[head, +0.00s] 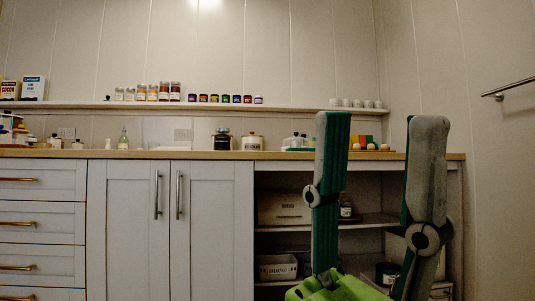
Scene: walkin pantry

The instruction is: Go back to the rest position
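Nothing is held between the fingers; the counter and shelves show through the gap. The gripper appears in front of the open shelf unit and hides part of it.
A wooden counter (150,154) tops pale cabinets (125,225) along the wall, with jars and bottles on it. A wall shelf (250,107) above holds small jars and cups. Open shelves below hold a bread box (284,209) and basket (276,267). A rail (508,87) is at right.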

